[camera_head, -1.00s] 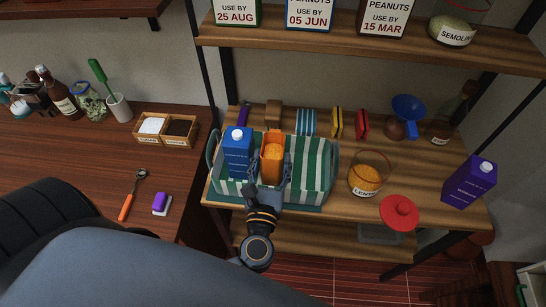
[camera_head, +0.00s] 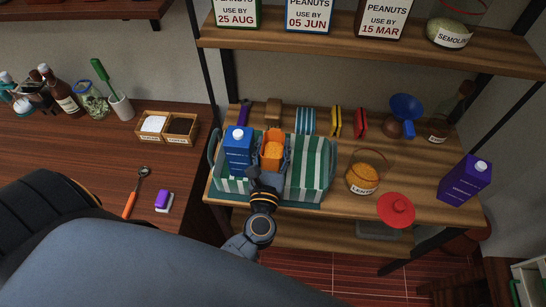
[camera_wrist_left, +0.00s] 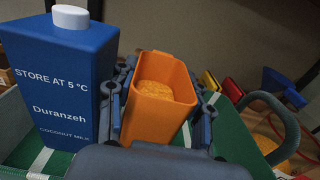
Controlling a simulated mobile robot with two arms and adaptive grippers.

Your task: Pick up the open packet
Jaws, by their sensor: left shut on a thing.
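The open packet (camera_head: 273,146) is orange, with an open top showing orange grains inside. It stands upright in a striped green and white basket (camera_head: 312,168) on the wooden shelf. In the left wrist view the packet (camera_wrist_left: 155,108) fills the middle, with its grains visible. My left gripper (camera_head: 273,162) reaches in from the front, its fingers shut on the packet's two sides. In the left wrist view the fingers of my left gripper (camera_wrist_left: 160,122) flank the packet. The packet's lower part is hidden by the gripper. My right gripper is not in view.
A blue coconut milk carton (camera_head: 238,150) stands in the basket, close left of the packet. A jar of lentils (camera_head: 364,176), a red lid (camera_head: 396,210) and a purple carton (camera_head: 465,182) are to the right. The upper shelf (camera_head: 350,48) is behind and above.

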